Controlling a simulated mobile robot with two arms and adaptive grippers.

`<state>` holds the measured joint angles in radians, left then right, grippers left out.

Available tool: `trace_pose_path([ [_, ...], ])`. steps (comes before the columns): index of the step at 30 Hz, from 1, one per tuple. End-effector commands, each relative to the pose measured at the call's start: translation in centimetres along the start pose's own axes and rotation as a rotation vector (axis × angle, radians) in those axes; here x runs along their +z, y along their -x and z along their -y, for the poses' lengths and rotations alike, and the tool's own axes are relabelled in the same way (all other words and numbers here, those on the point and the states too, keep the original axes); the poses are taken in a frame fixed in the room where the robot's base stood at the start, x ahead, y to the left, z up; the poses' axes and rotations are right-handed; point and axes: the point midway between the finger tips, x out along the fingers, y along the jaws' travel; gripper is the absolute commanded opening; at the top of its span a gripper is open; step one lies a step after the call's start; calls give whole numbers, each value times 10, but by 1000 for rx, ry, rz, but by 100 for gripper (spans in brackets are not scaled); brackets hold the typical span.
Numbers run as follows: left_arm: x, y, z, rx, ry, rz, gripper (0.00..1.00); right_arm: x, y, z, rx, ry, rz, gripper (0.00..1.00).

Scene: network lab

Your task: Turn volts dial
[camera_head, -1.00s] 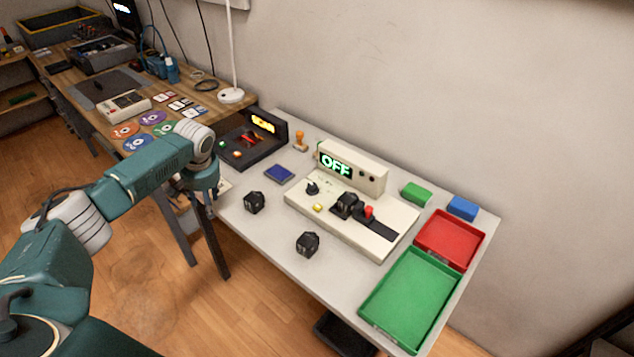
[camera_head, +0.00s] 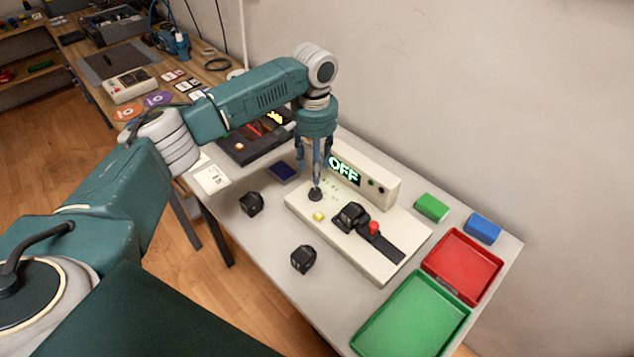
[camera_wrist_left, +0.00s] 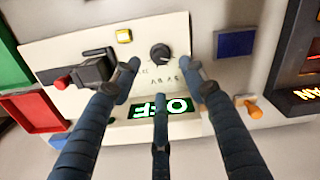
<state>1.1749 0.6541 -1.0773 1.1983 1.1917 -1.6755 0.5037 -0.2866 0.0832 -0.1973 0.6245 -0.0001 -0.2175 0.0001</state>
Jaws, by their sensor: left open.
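The volts dial, a black knob (camera_head: 315,194), sits on the white panel device (camera_head: 375,257) near its left end. It also shows in the left wrist view (camera_wrist_left: 160,53), with small markings beside it. The device's display (camera_head: 345,169) reads OFF in green. My left gripper (camera_head: 316,180) points down just above the knob, with its fingers apart. In the left wrist view the open fingers of my left gripper (camera_wrist_left: 162,80) reach toward the knob, which lies a little beyond their tips, and nothing is between them. My right gripper is not in view.
A yellow button (camera_head: 319,216) and a black block with a red knob (camera_head: 374,228) are on the device. Black cubes (camera_head: 303,259) lie in front. Red (camera_head: 465,268) and green (camera_head: 415,318) trays stand right. A dark box (camera_head: 245,146) stands behind left.

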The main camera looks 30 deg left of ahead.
Motion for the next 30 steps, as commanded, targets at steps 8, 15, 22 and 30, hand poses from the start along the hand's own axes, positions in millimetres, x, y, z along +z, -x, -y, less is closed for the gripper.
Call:
trace_pose_path([
  [8,1,-53,0,-2,1,3,43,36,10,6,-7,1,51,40],
  [15,0,-80,0,0,0,0,43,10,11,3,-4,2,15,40],
  [22,0,-84,0,0,-1,-1,43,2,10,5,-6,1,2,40],
  [30,0,-84,0,0,0,-1,11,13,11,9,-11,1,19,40],
])
